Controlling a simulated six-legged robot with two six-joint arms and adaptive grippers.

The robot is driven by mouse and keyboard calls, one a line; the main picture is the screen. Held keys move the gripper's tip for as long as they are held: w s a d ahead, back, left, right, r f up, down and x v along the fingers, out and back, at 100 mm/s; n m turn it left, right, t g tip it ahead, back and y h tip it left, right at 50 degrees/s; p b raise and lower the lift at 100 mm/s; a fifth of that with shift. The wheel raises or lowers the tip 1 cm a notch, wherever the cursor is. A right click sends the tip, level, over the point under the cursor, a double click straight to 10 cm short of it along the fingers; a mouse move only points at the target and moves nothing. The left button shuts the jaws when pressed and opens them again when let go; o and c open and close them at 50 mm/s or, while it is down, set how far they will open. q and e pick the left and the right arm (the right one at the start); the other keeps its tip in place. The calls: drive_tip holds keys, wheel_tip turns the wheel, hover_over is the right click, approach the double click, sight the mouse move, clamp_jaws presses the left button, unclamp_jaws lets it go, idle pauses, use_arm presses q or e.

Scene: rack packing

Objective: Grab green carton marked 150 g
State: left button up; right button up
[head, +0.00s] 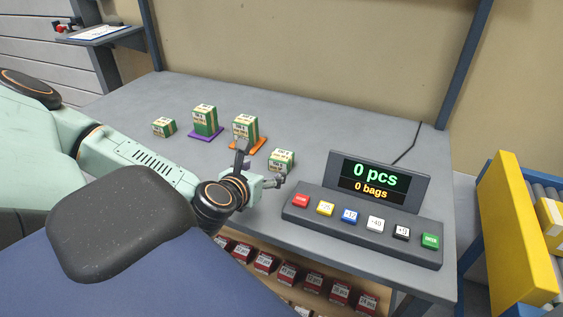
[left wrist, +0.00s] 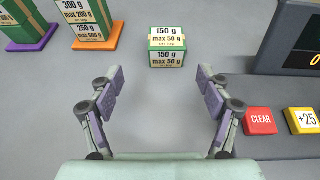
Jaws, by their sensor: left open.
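The green carton marked 150 g (left wrist: 167,49) stands on the grey table in the left wrist view, ahead of my left gripper (left wrist: 160,80) and centred between its fingers. Its label also reads max 50 g. It also shows in the head view (head: 282,160), just beyond the gripper. My left gripper (head: 262,168) is open and empty, its two fingers spread wide. The carton lies a little past the fingertips, apart from them. My right gripper is in neither view.
Taller green cartons stand on an orange mat (left wrist: 98,44) and a purple mat (head: 206,135). A small green carton (head: 164,127) is at the far left. A display (head: 378,181) with a row of coloured buttons stands at right. Red boxes (head: 288,273) lie on a shelf below.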

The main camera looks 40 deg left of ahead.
sight(277, 164)
use_arm(q)
drive_tip(key=shift+w+f+b, duration=0.25)
drive_tip(key=shift+w+b, duration=0.05)
drive_tip(key=shift+w, duration=0.2)
drive_tip(key=shift+w+f+b, duration=0.25)
drive_tip(key=shift+w+b, duration=0.05)
drive_tip(key=shift+w, duration=0.2)
drive_tip(key=shift+w+a+f+b, duration=0.2)
drive_tip(key=shift+w+a+b, duration=0.05)
drive_tip(key=shift+b, duration=0.05)
drive_tip(key=shift+w+f+b, duration=0.3)
drive_tip(key=shift+w+b, duration=0.3)
drive_tip(key=shift+b, duration=0.1)
drive_tip(key=shift+d+b+x, duration=0.2)
drive_tip(key=shift+b+x, duration=0.3)
drive_tip(key=shift+x, duration=0.45)
drive_tip(key=shift+w+a+f, duration=0.2)
drive_tip(key=shift+w+a, duration=0.1)
drive_tip(key=shift+w, duration=0.3)
drive_tip(key=shift+r, duration=0.1)
